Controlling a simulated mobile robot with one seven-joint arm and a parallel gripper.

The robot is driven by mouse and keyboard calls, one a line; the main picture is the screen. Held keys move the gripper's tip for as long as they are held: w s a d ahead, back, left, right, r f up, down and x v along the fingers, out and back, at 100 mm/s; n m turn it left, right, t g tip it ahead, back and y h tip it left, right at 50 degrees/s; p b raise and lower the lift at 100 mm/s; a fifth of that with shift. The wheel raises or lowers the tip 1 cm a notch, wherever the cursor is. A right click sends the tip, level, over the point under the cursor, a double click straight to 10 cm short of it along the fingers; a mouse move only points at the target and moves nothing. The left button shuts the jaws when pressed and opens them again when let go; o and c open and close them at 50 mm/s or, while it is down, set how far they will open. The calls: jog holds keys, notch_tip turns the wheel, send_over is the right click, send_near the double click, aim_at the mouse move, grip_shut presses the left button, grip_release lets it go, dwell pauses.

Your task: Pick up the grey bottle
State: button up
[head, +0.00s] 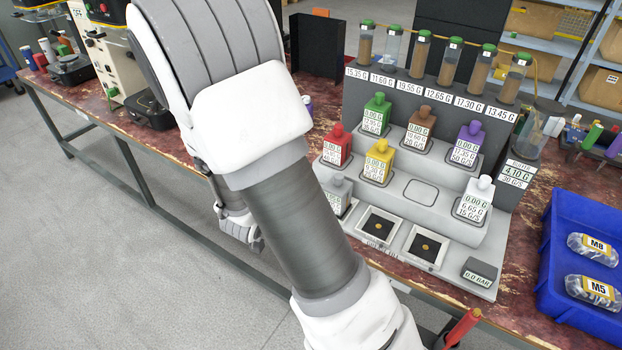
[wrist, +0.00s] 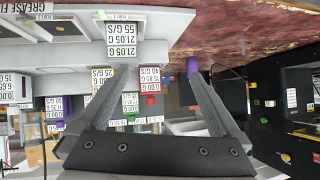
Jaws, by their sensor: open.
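The grey bottle (head: 337,190) stands upright at the left end of the lowest step of the grey dispensing stand, partly covered by my arm in the head view. The upside-down wrist view shows its labelled front (wrist: 121,40) ahead and left of centre, with its neck lower in the picture. My gripper (wrist: 157,72) is open and empty, its two fingers spread apart. The bottle appears near the left finger, not clearly between the fingers.
Red (head: 337,146), yellow (head: 378,161), green (head: 376,115), brown (head: 419,129), purple (head: 466,146) and white (head: 475,199) bottles stand on the stepped stand (head: 420,215). Two small black-topped pads (head: 427,247) are in front. A blue tray (head: 550,262) is at right.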

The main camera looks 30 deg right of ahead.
jog(key=w+d+f+h+b, duration=0.1)
jog(key=d+f, duration=0.2)
jog(key=d, duration=0.1)
jog(key=w+d+f+h+b, duration=0.1)
jog(key=d+f, duration=0.1)
jog(key=d, duration=0.3)
jog(key=w+d+f+g+h+b, duration=0.1)
jog(key=d+f+b, duration=0.1)
jog(key=d, duration=0.3)
jog(key=shift+f+m+h, duration=0.4)
jog(key=shift+f, duration=0.4)
jog(key=b+x, duration=0.1)
jog(key=x, duration=0.4)
jog(key=shift+s+d, duration=0.1)
jog(key=shift+s, duration=0.1)
jog(key=shift+r, duration=0.1)
jog(key=c, duration=1.5)
